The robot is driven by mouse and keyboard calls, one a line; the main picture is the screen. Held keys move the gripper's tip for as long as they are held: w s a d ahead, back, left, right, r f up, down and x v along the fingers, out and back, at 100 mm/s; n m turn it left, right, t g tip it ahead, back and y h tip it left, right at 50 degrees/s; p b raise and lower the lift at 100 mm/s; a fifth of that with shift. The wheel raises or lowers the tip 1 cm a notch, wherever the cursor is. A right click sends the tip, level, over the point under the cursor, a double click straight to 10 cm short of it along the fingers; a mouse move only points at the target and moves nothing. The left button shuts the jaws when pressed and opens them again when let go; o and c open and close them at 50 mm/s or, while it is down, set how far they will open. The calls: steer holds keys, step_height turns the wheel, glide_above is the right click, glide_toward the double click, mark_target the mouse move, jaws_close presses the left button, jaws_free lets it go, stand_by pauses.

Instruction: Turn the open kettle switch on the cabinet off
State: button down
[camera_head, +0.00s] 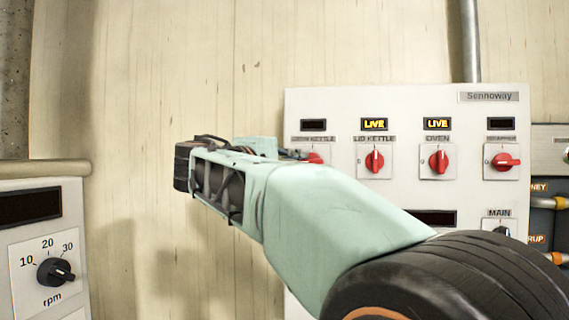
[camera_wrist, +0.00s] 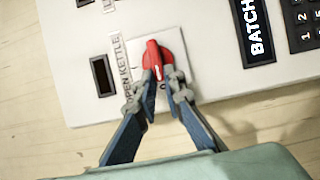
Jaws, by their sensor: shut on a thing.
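The open kettle switch is a red knob (camera_wrist: 154,56) on a white square plate, beside the label OPEN KETTLE in the wrist view. Its long side runs along the label's line, so it lies sideways on the panel. My gripper (camera_wrist: 160,78) is shut on this knob, one finger on each side. In the head view the knob (camera_head: 315,158) shows only partly behind my gripper (camera_head: 298,155), and its label is half hidden. The small display (camera_head: 313,125) above it is dark; it is also dark in the wrist view (camera_wrist: 103,76).
The white cabinet (camera_head: 335,103) carries more red switches to the right. The second (camera_head: 375,161) and the oven switch (camera_head: 439,161) stand upright under lit LIVE displays. The rightmost (camera_head: 505,160) lies sideways under a dark display. An rpm dial box (camera_head: 25,245) stands at left.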

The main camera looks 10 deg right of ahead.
steer(key=c, duration=2)
jaws_free()
steer(key=v, duration=1.2)
steer(key=shift+f, duration=0.1)
